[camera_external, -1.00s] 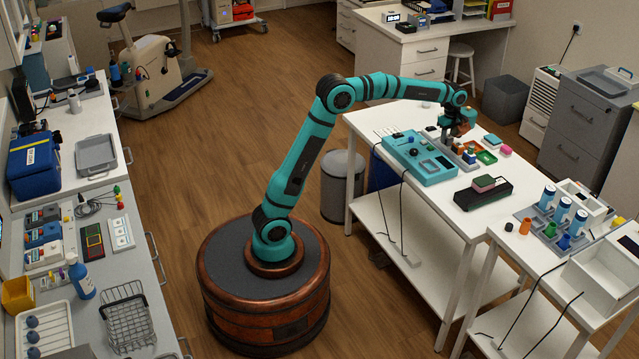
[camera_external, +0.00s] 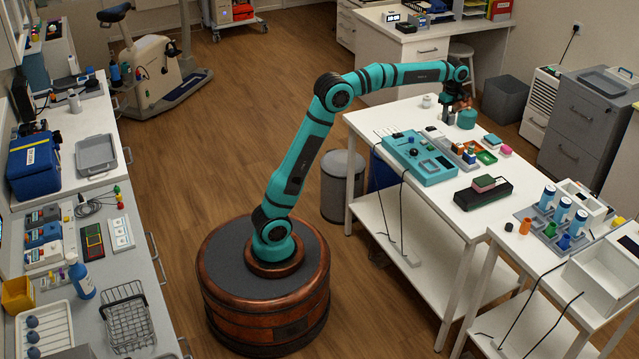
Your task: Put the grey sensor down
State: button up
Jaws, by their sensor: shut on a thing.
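My gripper (camera_external: 454,108) is at the far end of the white table, small in the external view, with its fingers pointing down. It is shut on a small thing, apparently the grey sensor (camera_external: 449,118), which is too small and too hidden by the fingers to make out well. I cannot tell whether it touches the table top. A teal round block (camera_external: 467,119) stands just to the right of my gripper.
A small whitish pot (camera_external: 427,101) stands left of the gripper. In front are a teal device box (camera_external: 421,158), a grey tray with small blocks (camera_external: 461,156), a green tray (camera_external: 487,157), a pink block (camera_external: 506,151) and a black device (camera_external: 483,195).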

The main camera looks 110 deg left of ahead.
jog(key=s+a+f, duration=0.1)
jog(key=s+a, duration=1)
jog(key=a, duration=0.5)
notch_tip(320, 180, down, 10)
jog(key=shift+s+f, duration=0.1)
jog(key=shift+s, duration=0.05)
jog(key=o, duration=1)
jog(key=shift+f, duration=0.1)
notch_tip(320, 180, up, 12)
jog(key=shift+r, duration=0.2)
